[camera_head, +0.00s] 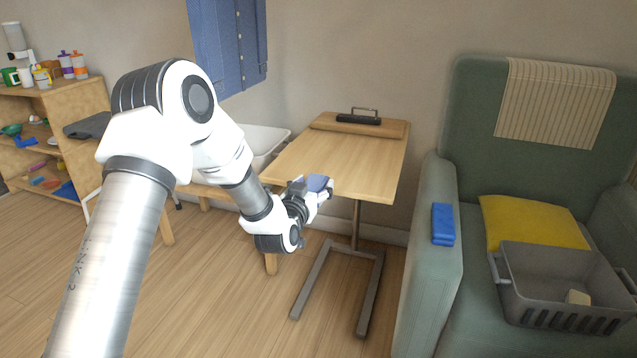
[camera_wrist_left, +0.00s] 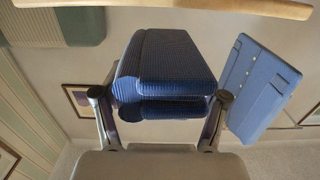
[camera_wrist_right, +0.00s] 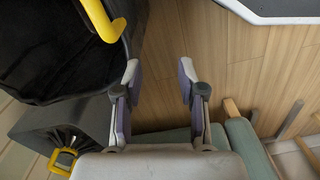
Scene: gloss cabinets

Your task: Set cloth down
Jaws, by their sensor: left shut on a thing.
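My left gripper (camera_head: 322,192) is shut on a folded dark blue ribbed cloth (camera_wrist_left: 168,62), which also shows in the head view (camera_head: 317,182). It holds the cloth by the front edge of the wooden side table (camera_head: 345,158); I cannot tell whether the cloth touches the table. A second folded blue cloth (camera_head: 443,224) lies on the left arm of the green armchair (camera_head: 425,265). My right gripper (camera_wrist_right: 158,82) is open and empty in the right wrist view and is outside the head view.
The tabletop is mostly bare, with a black-handled object (camera_head: 358,118) at its back edge. A grey basket (camera_head: 565,275) and a yellow cushion (camera_head: 530,222) are on the armchair seat. A white bin (camera_head: 262,140) stands left of the table. A black bag-like thing (camera_wrist_right: 60,50) is beside my right gripper.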

